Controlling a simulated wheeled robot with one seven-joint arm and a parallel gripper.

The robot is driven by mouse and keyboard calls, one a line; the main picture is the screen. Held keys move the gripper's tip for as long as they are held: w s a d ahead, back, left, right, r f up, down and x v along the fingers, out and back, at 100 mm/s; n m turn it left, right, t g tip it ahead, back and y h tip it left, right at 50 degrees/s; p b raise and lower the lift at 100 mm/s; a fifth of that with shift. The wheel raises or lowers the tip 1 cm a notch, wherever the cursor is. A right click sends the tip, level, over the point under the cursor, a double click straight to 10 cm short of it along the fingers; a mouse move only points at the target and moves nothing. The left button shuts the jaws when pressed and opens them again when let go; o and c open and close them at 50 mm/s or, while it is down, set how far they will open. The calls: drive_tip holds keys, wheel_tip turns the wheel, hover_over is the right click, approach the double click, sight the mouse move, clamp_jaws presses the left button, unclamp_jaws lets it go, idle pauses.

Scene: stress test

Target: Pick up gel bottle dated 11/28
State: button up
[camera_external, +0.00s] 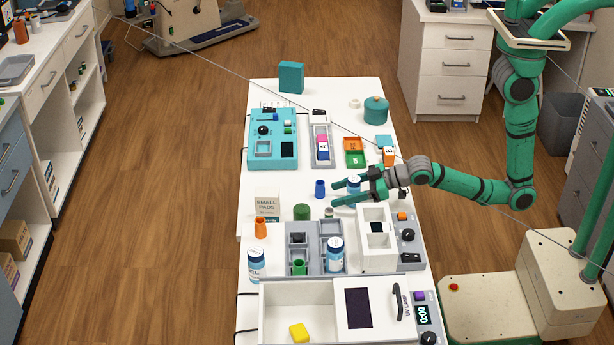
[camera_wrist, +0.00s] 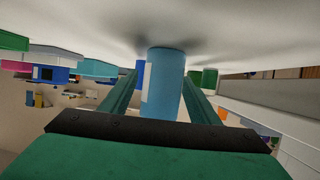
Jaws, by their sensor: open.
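A blue-and-white bottle (camera_external: 354,182) stands at the middle right of the white table, partly hidden by my gripper (camera_external: 336,193). In the wrist view, a blue cylinder with a white label edge (camera_wrist: 166,88) lies between my two fingers, with visible gaps at its sides. My gripper is open and level, reaching in from the right. Two similar bottles stand nearer the front: one at the left edge of the table (camera_external: 256,264), one in the grey tray (camera_external: 335,254). No date is readable on any bottle.
A blue cup (camera_external: 320,188) and a green cylinder (camera_external: 301,212) stand left of my gripper. A white box device (camera_external: 377,240) is just in front. Orange and green trays (camera_external: 354,152) lie behind. A "Small Pads" box (camera_external: 267,202) stands at the left edge.

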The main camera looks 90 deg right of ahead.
drive_tip(key=c, duration=1.2)
drive_tip(key=shift+r, duration=0.15)
